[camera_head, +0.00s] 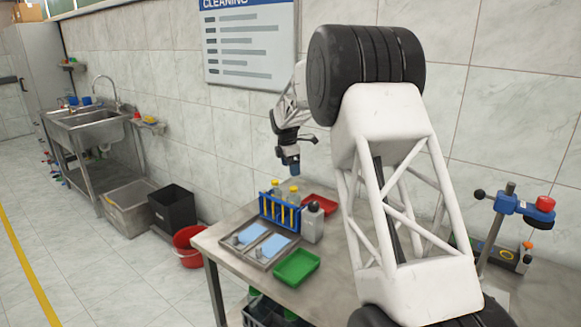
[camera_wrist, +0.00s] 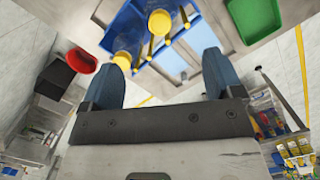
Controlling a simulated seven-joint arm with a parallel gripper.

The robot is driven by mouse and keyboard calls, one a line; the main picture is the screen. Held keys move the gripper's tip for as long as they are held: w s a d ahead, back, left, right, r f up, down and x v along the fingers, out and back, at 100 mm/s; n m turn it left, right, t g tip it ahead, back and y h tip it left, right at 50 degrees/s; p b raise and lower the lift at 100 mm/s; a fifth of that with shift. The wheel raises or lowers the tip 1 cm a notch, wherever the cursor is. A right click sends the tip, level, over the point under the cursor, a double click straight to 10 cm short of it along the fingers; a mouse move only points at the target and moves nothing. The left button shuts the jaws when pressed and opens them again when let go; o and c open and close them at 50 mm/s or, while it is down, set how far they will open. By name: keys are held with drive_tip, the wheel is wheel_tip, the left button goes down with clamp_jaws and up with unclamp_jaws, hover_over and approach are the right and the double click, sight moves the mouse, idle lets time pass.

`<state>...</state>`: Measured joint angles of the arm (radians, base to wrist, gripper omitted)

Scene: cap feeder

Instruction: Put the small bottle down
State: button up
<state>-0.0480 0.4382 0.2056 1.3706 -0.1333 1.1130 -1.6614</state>
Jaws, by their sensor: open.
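My gripper (camera_head: 289,168) is open above the blue rack (camera_head: 268,208). In the wrist view its two blue fingers are wide apart, with nothing held between them (camera_wrist: 162,62). Bottles with yellow caps stand at the rack, one cap at left (camera_head: 276,183) and one at right (camera_head: 294,189). The wrist view shows one bottle (camera_wrist: 129,40) close beyond the left fingertip and another (camera_wrist: 160,20) farther off; both look upright in or beside the rack (camera_wrist: 205,38). I cannot tell which of them is the small bottle. Thin yellow sticks show along the rack's front.
A blue-and-red device (camera_head: 522,207) stands at far right.

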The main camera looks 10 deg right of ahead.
drive_tip(key=s+d+r+m, duration=0.1)
drive_tip(key=s+r+m, duration=0.3)
drive_tip(key=s, duration=0.7)
drive_tip(key=s+d+r+m+t, duration=0.1)
drive_tip(key=s+r+m, duration=0.3)
drive_tip(key=s, duration=0.8)
drive_tip(key=s+d+r+m, duration=0.1)
drive_tip(key=s+r+m, duration=0.1)
drive_tip(key=s+r, duration=0.65)
drive_tip(key=s+f+m, duration=0.3)
drive_tip(key=s, duration=0.9)
drive_tip(key=s+f+m+t+y, duration=0.1)
drive_tip(key=s+f+m, duration=0.2)
drive_tip(key=s, duration=0.9)
drive_tip(key=s+f+m, duration=0.3)
drive_tip(key=s+m, duration=0.1)
drive_tip(key=s, duration=0.8)
drive_tip(key=shift+s+f, duration=0.15)
drive_tip(key=shift+f, duration=0.2)
